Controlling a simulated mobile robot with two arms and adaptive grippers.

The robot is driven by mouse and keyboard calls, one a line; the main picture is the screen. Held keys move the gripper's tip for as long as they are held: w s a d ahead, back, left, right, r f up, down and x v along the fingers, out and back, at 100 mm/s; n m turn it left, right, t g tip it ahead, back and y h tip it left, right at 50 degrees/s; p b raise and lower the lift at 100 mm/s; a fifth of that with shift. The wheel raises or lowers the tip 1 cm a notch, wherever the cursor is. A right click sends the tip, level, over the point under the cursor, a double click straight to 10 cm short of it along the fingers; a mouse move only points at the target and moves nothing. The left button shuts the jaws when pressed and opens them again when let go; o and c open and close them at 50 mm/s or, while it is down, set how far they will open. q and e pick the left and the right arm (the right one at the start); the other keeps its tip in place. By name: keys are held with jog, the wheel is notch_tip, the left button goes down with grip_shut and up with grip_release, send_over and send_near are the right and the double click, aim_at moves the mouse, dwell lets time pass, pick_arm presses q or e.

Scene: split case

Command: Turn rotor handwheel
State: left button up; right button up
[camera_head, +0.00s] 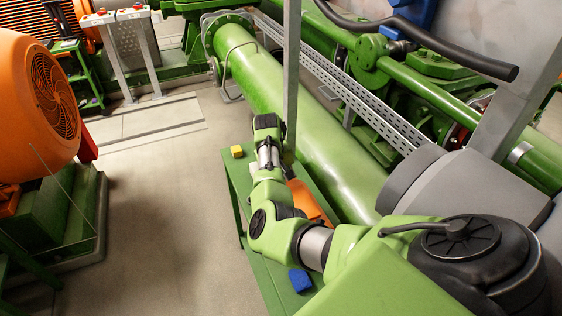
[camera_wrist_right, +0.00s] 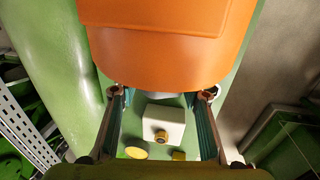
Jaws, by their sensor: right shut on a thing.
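My right gripper (camera_wrist_right: 161,96) shows in the right wrist view with its two dark fingers spread and its tips at the lower edge of a large orange part (camera_wrist_right: 165,50). The tips press on the part's two sides or lie right against them; the exact contact is hard to see. Between the fingers, farther off, is a white block (camera_wrist_right: 165,126) with a brass knob (camera_wrist_right: 161,136). In the head view, my right arm reaches over a green bench (camera_head: 235,180), and the orange part (camera_head: 308,203) shows partly behind it. I cannot make out a handwheel. My left gripper is not in view.
An orange motor (camera_head: 30,110) stands at the left. The floor between is clear.

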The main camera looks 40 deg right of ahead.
jog(key=shift+s+d+r+t+y+p, duration=0.1)
jog(key=shift+d+t+y+p, duration=0.1)
jog(key=shift+y+p, duration=0.35)
jog(key=shift+d+r+t+y+p, duration=0.1)
jog(key=shift+t+y+p, duration=0.2)
jog(key=shift+y, duration=0.35)
jog(key=shift+f+y, duration=0.1)
jog(key=shift+y, duration=0.5)
jog(key=shift+a+f+t+y, duration=0.1)
jog(key=shift+t+y, duration=0.2)
jog(key=shift+y, duration=0.3)
jog(key=o, duration=1.1)
jog(key=v, duration=1.2)
